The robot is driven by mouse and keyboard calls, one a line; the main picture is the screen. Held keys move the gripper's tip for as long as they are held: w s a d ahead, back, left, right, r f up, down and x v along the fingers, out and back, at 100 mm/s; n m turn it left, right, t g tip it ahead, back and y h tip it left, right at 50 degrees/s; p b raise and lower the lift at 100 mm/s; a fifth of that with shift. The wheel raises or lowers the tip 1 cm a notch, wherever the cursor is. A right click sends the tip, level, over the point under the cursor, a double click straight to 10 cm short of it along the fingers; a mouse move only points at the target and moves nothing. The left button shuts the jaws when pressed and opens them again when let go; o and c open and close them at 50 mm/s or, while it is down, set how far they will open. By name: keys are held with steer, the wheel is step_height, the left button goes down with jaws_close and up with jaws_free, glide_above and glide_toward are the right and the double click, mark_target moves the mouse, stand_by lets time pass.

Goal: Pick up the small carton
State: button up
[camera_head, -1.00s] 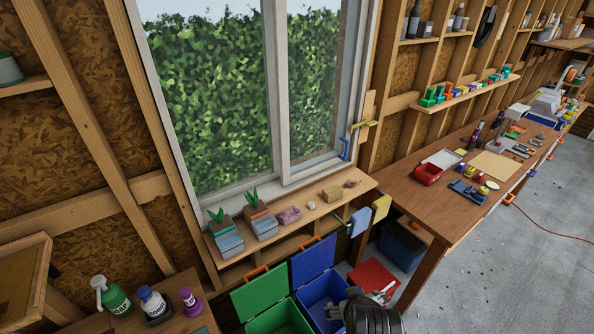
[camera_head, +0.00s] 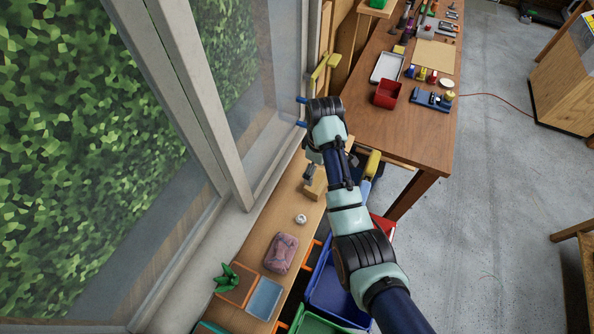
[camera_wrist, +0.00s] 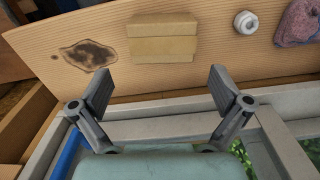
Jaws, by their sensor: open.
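The small carton (camera_wrist: 162,38) is a plain tan box lying on the wooden window shelf. It shows between and beyond my fingertips in the wrist view, apart from them. In the head view, the carton (camera_head: 314,191) is partly hidden by my arm. My gripper (camera_wrist: 162,90) is open and empty, its two grey fingers spread wider than the carton. In the head view my gripper (camera_head: 309,173) hangs over the shelf close to the carton, and its far finger is hidden.
On the shelf (camera_head: 262,224), a white round piece (camera_head: 300,219) and a pinkish wrapped lump (camera_head: 282,252) lie near the carton, then a potted plant (camera_head: 235,285). The window frame (camera_head: 215,110) borders one side. Open blue (camera_head: 335,295) and green bins stand below.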

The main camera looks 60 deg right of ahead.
mark_target(317, 181)
steer(key=shift+s+a+f, duration=0.1)
steer(key=shift+s+f, duration=0.1)
steer(key=shift+f, duration=0.3)
steer(key=shift+s+a+f, duration=0.1)
steer(key=shift+s+f, duration=0.1)
steer(key=shift+f, duration=0.3)
step_height(317, 181, down, 6)
steer(key=shift+r, duration=0.1)
steer(key=c, duration=0.7)
steer(key=shift+r, duration=0.1)
step_height(317, 181, up, 10)
steer(key=shift+w+f+p, duration=0.1)
steer(key=shift+f+p, duration=0.1)
steer(key=shift+p, duration=0.25)
step_height(317, 181, up, 10)
steer(key=p, duration=0.9)
steer(key=shift+r, duration=0.15)
